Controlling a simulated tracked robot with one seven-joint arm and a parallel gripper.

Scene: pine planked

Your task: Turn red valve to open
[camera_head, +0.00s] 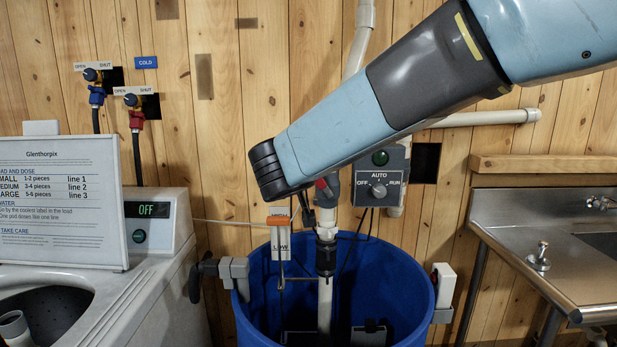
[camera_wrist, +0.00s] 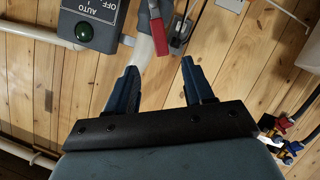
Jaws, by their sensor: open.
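A red-bodied valve (camera_head: 136,119) with a dark blue knob is on the plank wall under an OPEN/SHUT label, with a dark hose below. It also shows small at the right edge of the wrist view (camera_wrist: 284,125). A second red part (camera_head: 321,184) sits on the upright pipe beside the control box; it shows beyond my fingers in the wrist view (camera_wrist: 158,36). My gripper (camera_wrist: 160,66) is open and empty, its two fingers apart. In the head view my arm hides most of the gripper.
A blue valve (camera_head: 97,95) is left of the red one, near a COLD sign. A blue barrel (camera_head: 240,318) stands below my arm. A control box (camera_head: 381,187) is on the wall. A white washer (camera_head: 160,235) is left, a steel sink (camera_head: 530,235) right.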

